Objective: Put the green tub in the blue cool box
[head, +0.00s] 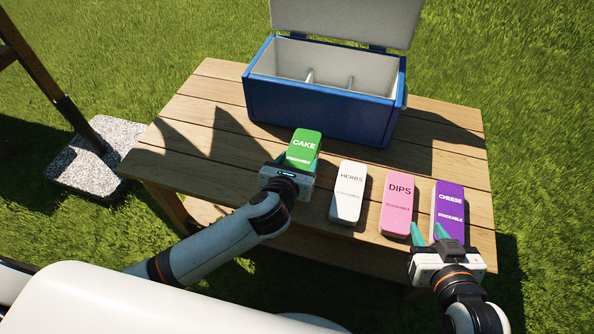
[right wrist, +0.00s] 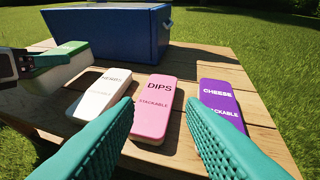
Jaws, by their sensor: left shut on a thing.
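The green tub (head: 304,146), marked CAKE, is at the table's front left, left of the white tub. My left gripper (head: 297,163) is shut on its near end. It also shows at the left of the right wrist view (right wrist: 62,55), with a white body below the green lid. I cannot tell whether it is clear of the table. The blue cool box (head: 315,112) stands behind it with its lid up. Its white inside shows dividers and no tubs in the visible part. My right gripper (head: 430,235) is open and empty, near the pink and purple tubs.
A white HERBS tub (head: 348,190), a pink DIPS tub (head: 397,203) and a purple CHEESE tub (head: 449,208) lie in a row along the front of the wooden table (head: 455,140). The raised lid (head: 350,18) stands at the box's back. Bare planks lie left of the box.

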